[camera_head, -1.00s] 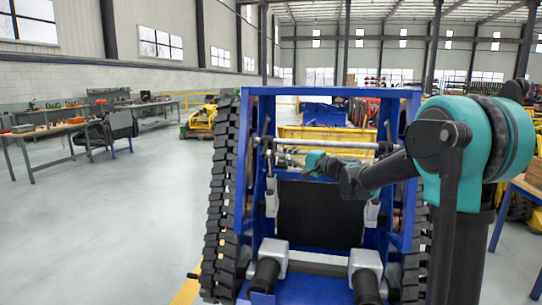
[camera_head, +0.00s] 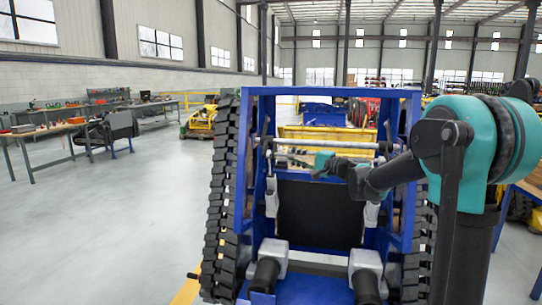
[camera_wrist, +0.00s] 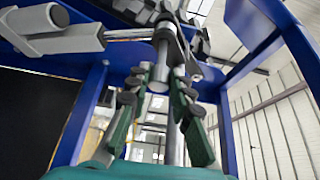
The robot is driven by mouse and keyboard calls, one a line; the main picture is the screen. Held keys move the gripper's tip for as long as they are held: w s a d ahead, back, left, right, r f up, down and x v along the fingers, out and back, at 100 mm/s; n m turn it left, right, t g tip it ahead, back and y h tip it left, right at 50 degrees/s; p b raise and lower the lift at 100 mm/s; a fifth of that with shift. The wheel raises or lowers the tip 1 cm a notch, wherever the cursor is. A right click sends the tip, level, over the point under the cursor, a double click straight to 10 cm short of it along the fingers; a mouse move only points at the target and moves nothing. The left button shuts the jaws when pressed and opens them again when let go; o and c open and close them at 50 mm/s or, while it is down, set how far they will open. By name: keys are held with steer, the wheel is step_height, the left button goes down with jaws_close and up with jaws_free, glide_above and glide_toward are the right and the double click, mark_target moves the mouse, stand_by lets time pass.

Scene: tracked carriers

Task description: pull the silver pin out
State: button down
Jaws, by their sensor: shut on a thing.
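The silver pin (camera_wrist: 160,74) shows in the wrist view as a short bright cylinder at a dark grey bracket (camera_wrist: 167,32) on the blue frame. My gripper (camera_wrist: 157,92) has its green-sided fingers closed around the pin's near end. In the head view my gripper (camera_head: 285,156) reaches left inside the upper part of the blue frame, just below a silver crossbar. There the pin is too small to tell apart from the fingertips. How much of the pin is still inside the bracket cannot be told.
The blue carrier frame (camera_head: 412,105) surrounds my gripper, with uprights on both sides and the silver crossbar (camera_head: 340,145) close above. A black panel (camera_head: 318,215) lies below. A black track (camera_head: 222,200) runs along the left. Open floor (camera_head: 110,235) lies further left.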

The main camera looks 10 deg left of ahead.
steer(key=shift+s+d, duration=0.1)
steer(key=shift+d, duration=1.6)
